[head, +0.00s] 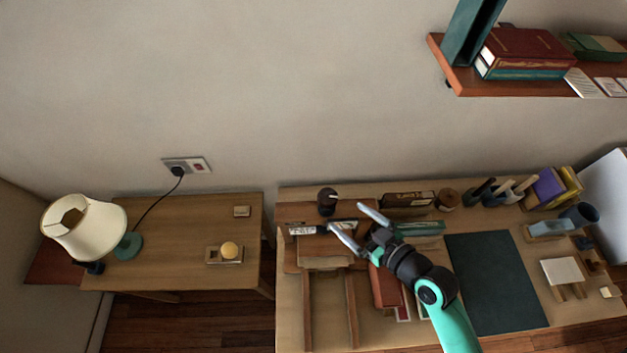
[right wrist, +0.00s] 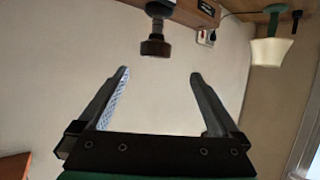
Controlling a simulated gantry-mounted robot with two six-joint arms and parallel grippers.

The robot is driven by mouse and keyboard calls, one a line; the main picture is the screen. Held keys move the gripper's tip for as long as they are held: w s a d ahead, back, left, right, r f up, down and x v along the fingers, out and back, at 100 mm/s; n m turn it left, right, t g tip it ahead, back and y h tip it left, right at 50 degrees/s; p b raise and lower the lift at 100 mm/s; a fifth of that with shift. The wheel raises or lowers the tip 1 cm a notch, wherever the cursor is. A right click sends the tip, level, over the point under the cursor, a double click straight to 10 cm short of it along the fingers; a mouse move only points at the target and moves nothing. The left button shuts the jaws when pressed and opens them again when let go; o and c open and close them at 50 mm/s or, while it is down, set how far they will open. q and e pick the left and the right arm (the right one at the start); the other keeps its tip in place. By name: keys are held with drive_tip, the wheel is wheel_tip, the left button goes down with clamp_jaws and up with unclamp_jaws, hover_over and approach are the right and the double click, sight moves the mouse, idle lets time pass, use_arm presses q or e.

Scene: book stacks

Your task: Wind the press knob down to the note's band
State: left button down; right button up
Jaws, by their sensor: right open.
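A dark round knob (head: 327,195) stands at the back left of the workbench, on what looks like the press. In the right wrist view the dark knob (right wrist: 155,47) shows at the top, beyond the fingertips and apart from them, roughly in line with the gap. My right gripper (head: 346,216) is open and empty, with its fingers reaching left toward the knob; it also shows open in the right wrist view (right wrist: 160,75). I cannot make out any band on the knob's post. Which paper is the note is unclear; white cards (head: 580,83) lie on the wall shelf. My left gripper is not in view.
The workbench (head: 376,335) holds a dark green mat (head: 490,280), a red book (head: 384,287) under my right arm, and several tools at the back right. A side table (head: 180,215) with a lamp (head: 85,225) stands left, across a gap.

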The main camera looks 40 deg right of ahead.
sight(329, 198)
drive_tip(key=x, duration=1.1)
drive_tip(key=shift+d+r+b, duration=0.1)
drive_tip(key=shift+d+b, duration=0.3)
drive_tip(key=shift+d, duration=0.05)
drive_tip(key=c, duration=1.4)
drive_tip(key=shift+o, duration=0.2)
drive_tip(key=m+h+p, duration=0.1)
drive_tip(key=p, duration=0.1)
drive_tip(key=shift+a+m+g+h+p, duration=0.1)
drive_tip(key=shift+m+g+h+p, duration=0.2)
drive_tip(key=shift+p, duration=0.05)
drive_tip(key=shift+f+m+h+b, duration=0.3)
drive_tip(key=shift+m+h+b, duration=0.05)
drive_tip(key=shift+m+h, duration=0.15)
drive_tip(key=m+h+b, duration=0.1)
drive_tip(key=h+b, duration=0.1)
drive_tip(key=b, duration=0.1)
drive_tip(key=shift+f+m+g, duration=0.1)
drive_tip(key=shift+m+g, duration=0.3)
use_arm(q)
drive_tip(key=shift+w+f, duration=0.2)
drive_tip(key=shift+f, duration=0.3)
use_arm(e)
drive_tip(key=shift+r+h, duration=0.3)
drive_tip(key=shift+r, duration=0.1)
drive_tip(key=o, duration=1.4)
drive_tip(key=shift+c, duration=0.2)
